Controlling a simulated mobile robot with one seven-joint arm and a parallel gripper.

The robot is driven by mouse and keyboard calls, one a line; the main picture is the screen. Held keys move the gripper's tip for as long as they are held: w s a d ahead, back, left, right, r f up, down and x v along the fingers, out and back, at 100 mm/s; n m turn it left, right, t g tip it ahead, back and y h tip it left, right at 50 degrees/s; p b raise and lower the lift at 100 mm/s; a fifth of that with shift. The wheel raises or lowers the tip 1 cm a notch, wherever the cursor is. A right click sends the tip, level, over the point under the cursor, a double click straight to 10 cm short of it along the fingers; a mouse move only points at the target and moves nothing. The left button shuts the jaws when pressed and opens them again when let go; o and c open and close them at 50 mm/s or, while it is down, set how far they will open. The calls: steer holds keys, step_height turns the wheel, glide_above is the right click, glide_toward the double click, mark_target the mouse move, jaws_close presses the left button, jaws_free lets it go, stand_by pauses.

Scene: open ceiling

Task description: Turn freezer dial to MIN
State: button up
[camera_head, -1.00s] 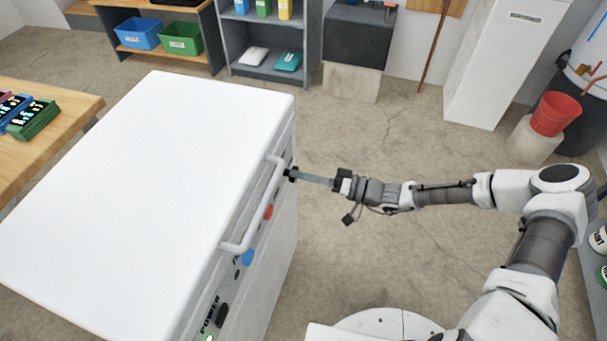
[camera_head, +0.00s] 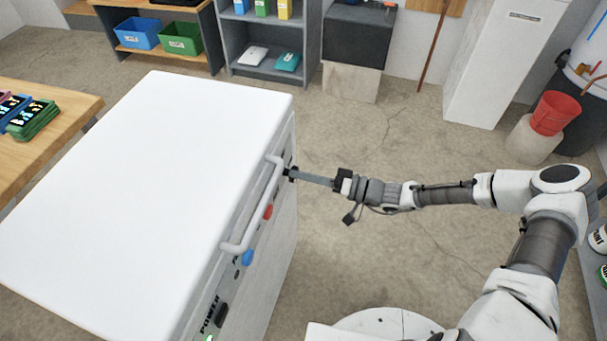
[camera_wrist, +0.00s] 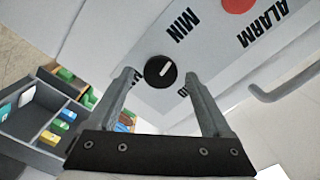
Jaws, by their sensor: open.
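The white chest freezer (camera_head: 150,180) fills the left of the head view. Its dial (camera_wrist: 160,71) is a round black knob on the grey front panel in the wrist view. A white line on the dial slants toward the upper right, the side where the MIN label (camera_wrist: 183,26) is printed. Other lettering below the dial is partly hidden by my fingers. My gripper (camera_wrist: 163,76) is open, with one finger on each side of the dial in the wrist view; I cannot tell whether they touch it. In the head view my gripper (camera_head: 291,174) is at the panel's far end.
The freezer's handle (camera_head: 262,205) sticks out along the front, near my gripper. A red ALARM light (camera_wrist: 238,4), a blue button (camera_head: 247,258) and a POWER switch (camera_head: 220,314) sit further along the panel. The floor (camera_head: 360,250) beside the freezer is clear.

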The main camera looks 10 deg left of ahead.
steer(key=s+d+p, duration=0.1)
steer(key=d+p, duration=0.1)
steer(key=d, duration=1.5)
steer(key=shift+s+p, duration=0.15)
steer(key=shift+p, duration=0.2)
steer(key=shift+d, duration=0.1)
